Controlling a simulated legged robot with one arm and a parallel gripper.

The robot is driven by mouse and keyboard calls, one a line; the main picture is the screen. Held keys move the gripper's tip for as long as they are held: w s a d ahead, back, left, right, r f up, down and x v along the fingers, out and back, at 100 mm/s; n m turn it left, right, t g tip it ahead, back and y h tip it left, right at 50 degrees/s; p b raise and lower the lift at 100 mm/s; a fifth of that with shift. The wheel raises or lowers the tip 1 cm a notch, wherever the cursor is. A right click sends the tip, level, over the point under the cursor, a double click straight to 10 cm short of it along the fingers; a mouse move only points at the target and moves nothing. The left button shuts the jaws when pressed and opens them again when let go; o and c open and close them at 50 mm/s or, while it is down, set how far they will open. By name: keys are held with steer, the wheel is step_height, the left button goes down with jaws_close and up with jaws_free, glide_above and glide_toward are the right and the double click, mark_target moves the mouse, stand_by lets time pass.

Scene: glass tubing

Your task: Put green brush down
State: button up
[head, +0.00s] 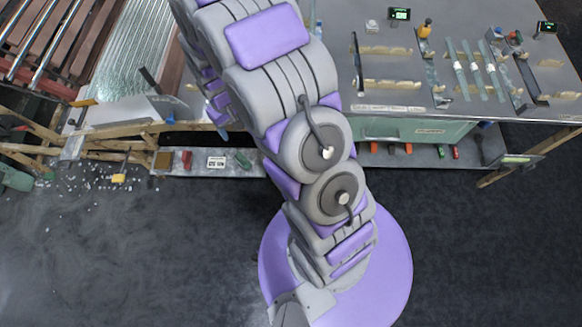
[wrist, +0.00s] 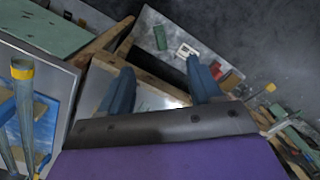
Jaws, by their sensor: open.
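A small green block-like thing, which I take to be the green brush (head: 243,159), lies on the low grey shelf (head: 228,170) in the head view. It also shows in the wrist view (wrist: 160,37), near the top, beyond my fingertips and apart from them. My gripper (wrist: 160,65) has its two blue fingers spread wide, with nothing held between them. In the head view only a bit of blue finger shows at the left of my arm, which hides the rest of the gripper.
A white label card (head: 216,162) and a red block (head: 187,160) share the low shelf. A wooden rail (head: 110,142) runs along the bench edge. The workbench (head: 400,90) at right holds glass tubes and tools. White shards (head: 80,185) litter the floor at left.

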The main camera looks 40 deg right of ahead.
steer(key=s+r, duration=1.1)
steer(key=s, duration=0.4)
steer(key=s+r+m+g, duration=0.1)
steer(key=s+r, duration=1.1)
steer(key=s, duration=0.3)
steer(key=shift+r, duration=0.3)
steer(key=shift+d, duration=0.1)
